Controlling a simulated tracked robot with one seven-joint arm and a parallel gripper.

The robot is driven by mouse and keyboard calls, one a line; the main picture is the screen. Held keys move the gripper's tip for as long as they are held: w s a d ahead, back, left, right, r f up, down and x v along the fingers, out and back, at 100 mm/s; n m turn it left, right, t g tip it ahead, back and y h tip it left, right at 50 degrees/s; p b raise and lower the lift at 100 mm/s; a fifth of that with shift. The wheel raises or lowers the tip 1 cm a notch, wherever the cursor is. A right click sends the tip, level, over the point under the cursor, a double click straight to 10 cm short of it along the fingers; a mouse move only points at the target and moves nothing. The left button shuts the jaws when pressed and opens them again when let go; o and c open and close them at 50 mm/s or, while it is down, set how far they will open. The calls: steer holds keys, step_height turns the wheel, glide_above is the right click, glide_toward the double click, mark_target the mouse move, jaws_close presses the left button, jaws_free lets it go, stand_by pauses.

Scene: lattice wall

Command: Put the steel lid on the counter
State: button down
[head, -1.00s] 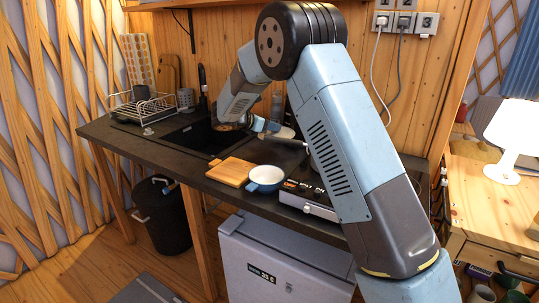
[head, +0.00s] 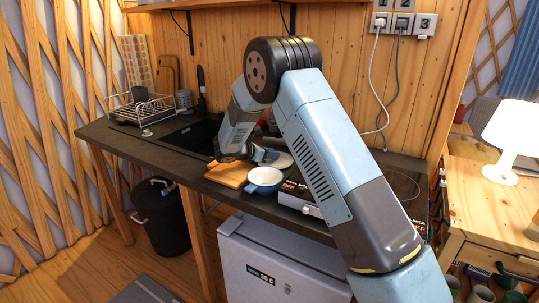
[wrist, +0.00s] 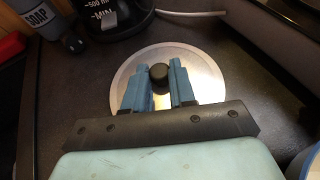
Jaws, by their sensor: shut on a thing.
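The steel lid (wrist: 207,66) is a round, shiny disc with a black knob (wrist: 159,73). In the wrist view my gripper (wrist: 160,76) is shut on the knob, one blue finger on each side. In the head view the lid (head: 281,160) shows partly behind my gripper (head: 264,155), over the dark counter (head: 150,139) behind the blue pan. I cannot tell whether the lid touches the counter. The lid's near part is hidden by my gripper in the wrist view.
A blue pan (head: 264,180) and a wooden board (head: 228,174) sit at the counter's front edge, close to my gripper. A stove (head: 298,196) is on the right. A soap bottle (wrist: 38,25) and a dark jug (wrist: 110,15) stand beyond the lid. The sink (head: 190,136) is on the left.

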steer(key=c, duration=0.9)
jaws_free()
steer(key=shift+c, duration=0.2)
steer(key=shift+a, duration=0.1)
steer(key=v, duration=1.2)
